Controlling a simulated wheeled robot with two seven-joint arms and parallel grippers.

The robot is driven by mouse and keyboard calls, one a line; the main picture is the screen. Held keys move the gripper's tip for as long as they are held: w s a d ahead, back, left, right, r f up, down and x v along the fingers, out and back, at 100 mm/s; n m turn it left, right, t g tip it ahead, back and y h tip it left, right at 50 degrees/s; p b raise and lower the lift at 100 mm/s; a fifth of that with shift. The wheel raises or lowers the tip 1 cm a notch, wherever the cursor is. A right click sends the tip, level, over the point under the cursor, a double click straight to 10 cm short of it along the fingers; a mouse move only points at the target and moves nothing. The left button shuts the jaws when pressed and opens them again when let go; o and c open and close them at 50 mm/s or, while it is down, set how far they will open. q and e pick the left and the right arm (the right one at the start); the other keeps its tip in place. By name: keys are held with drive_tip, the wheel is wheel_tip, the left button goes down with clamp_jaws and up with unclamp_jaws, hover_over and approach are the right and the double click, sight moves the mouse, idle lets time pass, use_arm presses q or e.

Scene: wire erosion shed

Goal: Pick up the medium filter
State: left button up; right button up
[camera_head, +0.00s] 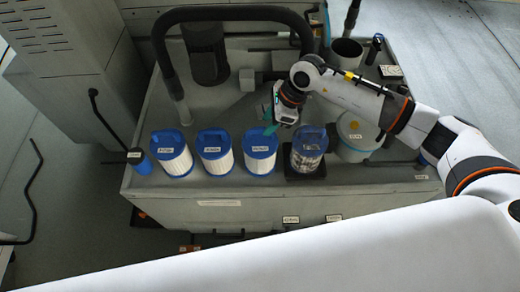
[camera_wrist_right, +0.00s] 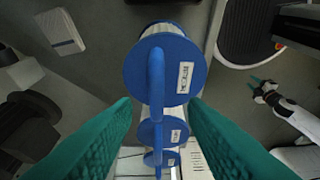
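Three white pleated filters with blue handled caps stand in a row on the grey machine top: left (camera_head: 170,153), middle (camera_head: 214,152) and right (camera_head: 260,153). Their labels are too small to read, so I cannot tell which is the medium one. My right gripper (camera_head: 271,122) is just behind and above the right filter. In the right wrist view its green fingers (camera_wrist_right: 158,108) are open and apart, with the nearest blue cap (camera_wrist_right: 135,68) and its handle beyond and between them. A small teal-fingered gripper, apparently my left (camera_wrist_right: 259,88), shows at the right; its opening is unclear.
A clear blue-capped canister (camera_head: 308,158) stands on a black base right of the row. A white round container (camera_head: 355,135) is further right. A black hose (camera_head: 235,14) arches behind, and a dark cylinder (camera_head: 206,55) stands at the back. Bare machine top lies behind the filters.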

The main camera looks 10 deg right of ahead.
sight(260, 130)
drive_tip(key=shift+p+x, duration=0.9)
drive_tip(key=shift+x, duration=2.1)
drive_tip(key=shift+w+r, duration=0.15)
drive_tip(key=shift+w, duration=0.05)
clamp_jaws()
drive_tip(key=shift+w+a+r, duration=0.1)
